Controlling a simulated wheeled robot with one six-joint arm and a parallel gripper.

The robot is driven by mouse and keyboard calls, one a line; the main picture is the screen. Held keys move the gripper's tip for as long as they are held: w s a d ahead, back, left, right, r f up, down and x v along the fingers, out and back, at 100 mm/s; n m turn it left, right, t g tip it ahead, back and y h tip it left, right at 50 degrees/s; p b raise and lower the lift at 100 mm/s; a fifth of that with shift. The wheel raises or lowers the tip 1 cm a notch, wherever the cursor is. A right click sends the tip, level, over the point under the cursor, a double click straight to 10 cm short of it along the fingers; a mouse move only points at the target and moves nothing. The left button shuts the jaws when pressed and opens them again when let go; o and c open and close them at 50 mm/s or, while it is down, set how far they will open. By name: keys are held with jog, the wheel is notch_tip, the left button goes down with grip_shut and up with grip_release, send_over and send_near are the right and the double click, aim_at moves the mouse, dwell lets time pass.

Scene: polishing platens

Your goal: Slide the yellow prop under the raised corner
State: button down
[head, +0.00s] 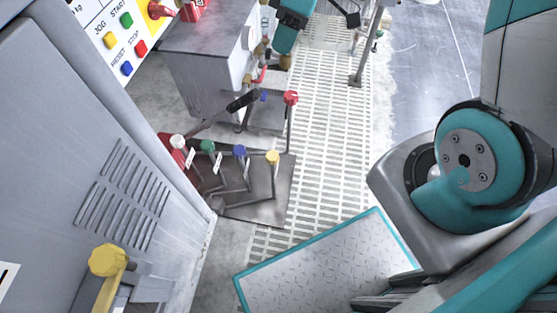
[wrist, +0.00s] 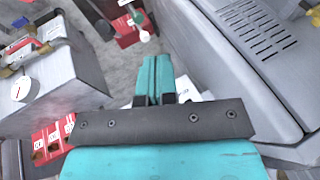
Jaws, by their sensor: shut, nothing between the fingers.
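My gripper (wrist: 154,72) shows in the wrist view with its two teal fingers pressed together and nothing between them. It hangs over the floor between a grey cabinet and a vented grey housing. In the head view, a yellow knob-like head (head: 107,260) sits on a yellow bar at the lower left, against the housing. I cannot tell whether this is the yellow prop. A smaller yellow knob (head: 272,157) tops one of several bent rods over a dark floor plate (head: 262,210). I cannot make out a raised corner in either view.
The vented housing (head: 150,175) fills the left of the head view. A grey cabinet (head: 205,45) with pipe fittings stands at the back. A control panel (head: 107,32) with coloured buttons is at the top left. Pale slotted floor (head: 330,125) lies open in the middle.

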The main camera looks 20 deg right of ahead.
jog(key=w+d+f+y+b, duration=0.15)
jog(key=f+b, duration=0.25)
jog(key=f, duration=0.5)
jog(key=w+d+f+n+b, duration=0.1)
jog(key=d+f+b, duration=0.25)
jog(key=f, duration=0.45)
jog(key=w+d+f+b, duration=0.2)
jog(key=f+b, duration=0.2)
jog(key=f, duration=0.5)
jog(key=s+a+f+b, duration=0.5)
jog(key=a+f+b, duration=0.2)
jog(key=a, duration=0.1)
jog(key=shift+a+f, duration=0.2)
jog(key=shift+f, duration=0.05)
jog(key=s+a+p, duration=0.2)
jog(key=s+a, duration=0.2)
jog(key=s, duration=0.2)
